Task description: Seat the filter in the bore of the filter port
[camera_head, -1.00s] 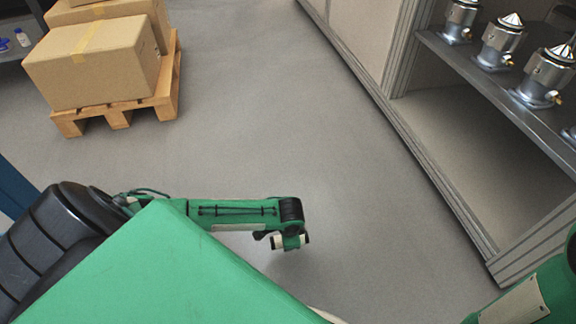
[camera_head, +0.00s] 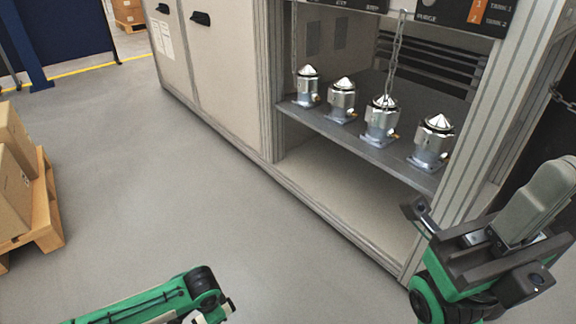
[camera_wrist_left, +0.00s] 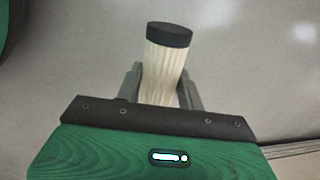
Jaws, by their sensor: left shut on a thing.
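The filter (camera_wrist_left: 164,70) is a pale pleated cylinder with a black end cap. In the left wrist view it stands between the two grey fingers of my left gripper (camera_wrist_left: 161,82), which is shut on it. In the head view my left arm reaches in at the bottom left, and the filter cannot be made out there. My right gripper (camera_head: 480,248) is at the lower right, in front of the cabinet; its finger gap is unclear. Several silver housings with conical tops, one of them here (camera_head: 380,122), stand in a row on the cabinet shelf. No open bore shows.
The grey shelf (camera_head: 350,142) is inside an open cabinet bay with frame posts at both sides. Chains (camera_head: 396,50) hang in front of the housings. Boxes on a pallet (camera_head: 45,215) are at the left. The floor between is clear.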

